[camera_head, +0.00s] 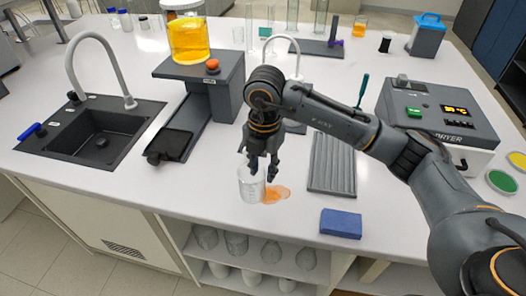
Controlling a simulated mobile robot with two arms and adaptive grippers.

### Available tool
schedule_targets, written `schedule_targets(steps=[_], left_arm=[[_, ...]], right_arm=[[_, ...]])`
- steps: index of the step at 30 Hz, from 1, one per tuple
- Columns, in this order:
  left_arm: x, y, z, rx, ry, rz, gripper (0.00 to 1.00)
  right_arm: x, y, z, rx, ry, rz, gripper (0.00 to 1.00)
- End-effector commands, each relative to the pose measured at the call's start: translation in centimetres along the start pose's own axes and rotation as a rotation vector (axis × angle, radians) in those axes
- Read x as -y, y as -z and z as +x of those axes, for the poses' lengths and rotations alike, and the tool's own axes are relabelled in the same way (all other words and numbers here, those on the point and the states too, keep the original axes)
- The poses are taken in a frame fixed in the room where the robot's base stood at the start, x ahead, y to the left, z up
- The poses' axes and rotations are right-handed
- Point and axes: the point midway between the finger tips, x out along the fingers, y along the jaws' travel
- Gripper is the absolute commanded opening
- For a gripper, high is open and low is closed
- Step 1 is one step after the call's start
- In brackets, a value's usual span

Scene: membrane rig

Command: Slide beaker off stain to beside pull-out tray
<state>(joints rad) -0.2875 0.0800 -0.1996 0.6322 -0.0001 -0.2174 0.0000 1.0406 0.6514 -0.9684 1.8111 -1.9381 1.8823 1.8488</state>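A clear glass beaker (249,188) stands upright near the front edge of the white bench. An orange stain (279,193) spreads on the bench from the beaker's right side. Whether it runs under the beaker is hard to tell. My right gripper (262,174) points down at the beaker's upper right, its fingers apart and overlapping the rim in the picture. I cannot tell whether they touch the glass. The dark pull-out tray (182,134) sticks out from the grey stand, to the left of and behind the beaker. My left gripper is not in view.
A dark sink (98,136) lies at left. A yellow-filled vessel (188,40) stands on the grey stand (222,75). A ridged grey mat (332,164), a blue sponge-like block (341,223) and a dryer (438,108) lie at right. Bare bench lies between beaker and tray.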

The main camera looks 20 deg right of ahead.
Motion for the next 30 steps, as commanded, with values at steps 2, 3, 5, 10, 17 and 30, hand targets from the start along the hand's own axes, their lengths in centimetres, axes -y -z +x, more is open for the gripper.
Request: schedule_targets(steps=[2, 3, 5, 10, 17, 30], left_arm=[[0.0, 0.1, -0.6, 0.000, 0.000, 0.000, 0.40], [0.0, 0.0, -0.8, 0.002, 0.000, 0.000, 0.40], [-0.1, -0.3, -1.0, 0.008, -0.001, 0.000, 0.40], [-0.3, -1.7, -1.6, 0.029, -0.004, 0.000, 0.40], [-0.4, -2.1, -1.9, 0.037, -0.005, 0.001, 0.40], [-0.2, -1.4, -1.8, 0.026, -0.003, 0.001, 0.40]], right_arm=[[0.1, 0.0, 1.5, -0.003, 0.004, 0.002, 0.31], [0.1, 0.0, 2.3, -0.002, 0.005, 0.002, 0.31], [0.1, 0.0, 3.4, -0.002, 0.004, 0.002, 0.31], [0.0, 0.0, 6.1, -0.002, 0.002, 0.002, 0.31], [-0.1, 0.0, 7.8, -0.001, -0.001, 0.000, 0.31], [-0.1, 0.0, 8.0, 0.000, -0.002, 0.000, 0.05]])
